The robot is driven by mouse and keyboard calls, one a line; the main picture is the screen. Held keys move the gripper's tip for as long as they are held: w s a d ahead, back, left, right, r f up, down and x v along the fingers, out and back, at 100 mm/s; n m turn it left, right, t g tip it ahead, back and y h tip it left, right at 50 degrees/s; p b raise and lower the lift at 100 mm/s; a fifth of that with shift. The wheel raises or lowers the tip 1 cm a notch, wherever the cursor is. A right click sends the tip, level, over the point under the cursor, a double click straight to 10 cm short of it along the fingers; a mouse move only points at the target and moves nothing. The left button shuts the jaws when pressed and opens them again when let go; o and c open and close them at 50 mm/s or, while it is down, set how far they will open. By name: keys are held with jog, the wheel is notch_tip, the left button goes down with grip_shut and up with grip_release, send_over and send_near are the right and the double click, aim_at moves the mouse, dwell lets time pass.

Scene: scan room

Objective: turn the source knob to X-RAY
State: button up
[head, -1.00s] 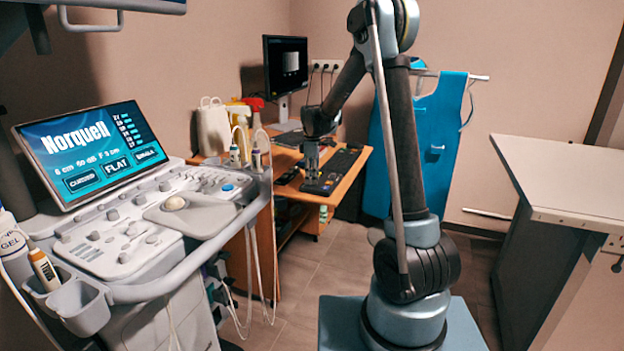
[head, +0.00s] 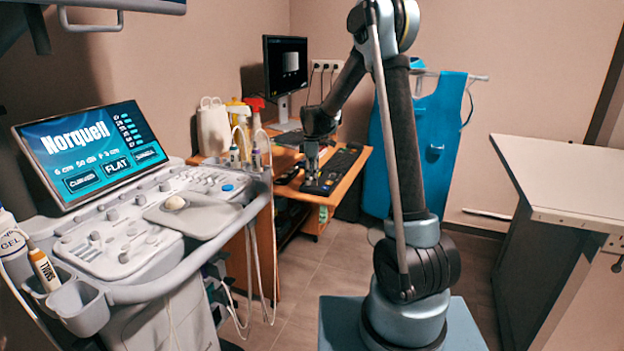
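A dark control panel (head: 338,171) with small coloured buttons lies on the wooden desk (head: 362,160) in the head view. My gripper (head: 312,180) points down over the panel's near left part, its tips at or just above the surface. The source knob cannot be made out; it is too small or hidden at the gripper. Whether the fingers are open or shut on anything is too small to tell.
A monitor (head: 285,68) stands at the back of the desk, with spray bottles (head: 256,108) and a white jug (head: 213,127) to its left. An ultrasound console (head: 150,215) fills the left. A white-topped table (head: 570,180) stands at right.

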jog(key=shift+r, duration=0.1)
notch_tip(320, 180, up, 12)
jog(key=shift+w, duration=0.35)
dwell(0.4)
jog(key=s+d+r+m+t, duration=0.1)
jog(key=s+d+m, duration=0.3)
jog(key=s+d, duration=0.55)
jog(key=s+d+r+m, duration=0.2)
jog(key=s+d+m, duration=0.4)
jog(key=s, duration=0.7)
jog(key=s+d+f+m+t, duration=0.1)
jog(key=s+d+f+m, duration=0.2)
jog(key=s+f, duration=0.3)
jog(key=s+d+f+m, duration=0.4)
jog(key=s+f, duration=0.3)
jog(key=s, duration=0.6)
jog(key=shift+d+t, duration=0.4)
jog(key=shift+d, duration=0.35)
